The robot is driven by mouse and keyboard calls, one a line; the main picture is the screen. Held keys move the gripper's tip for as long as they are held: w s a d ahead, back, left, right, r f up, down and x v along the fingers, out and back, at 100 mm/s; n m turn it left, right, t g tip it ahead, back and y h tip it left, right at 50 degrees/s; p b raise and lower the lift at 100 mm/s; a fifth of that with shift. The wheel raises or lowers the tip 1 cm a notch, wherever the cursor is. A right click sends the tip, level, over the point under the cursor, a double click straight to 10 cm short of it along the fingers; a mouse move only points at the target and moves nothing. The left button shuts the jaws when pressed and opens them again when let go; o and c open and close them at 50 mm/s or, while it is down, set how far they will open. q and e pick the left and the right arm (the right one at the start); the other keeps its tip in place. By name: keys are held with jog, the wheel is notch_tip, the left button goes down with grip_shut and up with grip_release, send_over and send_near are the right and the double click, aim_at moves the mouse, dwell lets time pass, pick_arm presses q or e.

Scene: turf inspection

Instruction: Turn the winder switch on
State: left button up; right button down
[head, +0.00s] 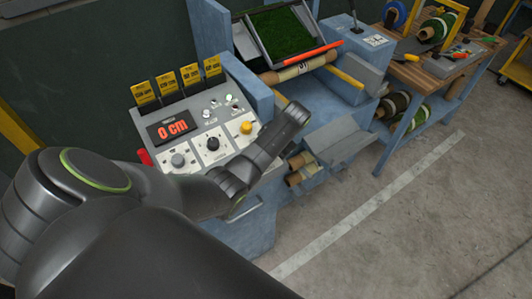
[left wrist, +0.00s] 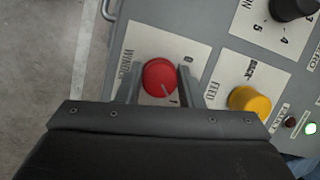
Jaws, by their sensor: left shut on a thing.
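The winder switch (left wrist: 159,77) is a round red knob on a white plate lettered WINDER in the left wrist view. A pale line on its face points down toward the "1" mark; the "0" mark is at its upper right. My left gripper (left wrist: 160,88) has one finger on each side of the knob and is shut on it. In the head view my left gripper (head: 283,125) reaches over the right edge of the control panel (head: 228,92) and hides the red knob. My right gripper is in neither view.
A yellow FEED knob (left wrist: 250,101) sits close beside the red one. A black numbered dial (left wrist: 291,8) is at the upper right. The panel's red display (head: 174,128) reads 0 cm. A turf tray (head: 280,32) and a workbench (head: 425,70) with rolls stand to the right.

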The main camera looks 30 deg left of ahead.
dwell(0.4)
pick_arm(q)
jog(key=o, duration=1)
jog(key=shift+c, duration=0.2)
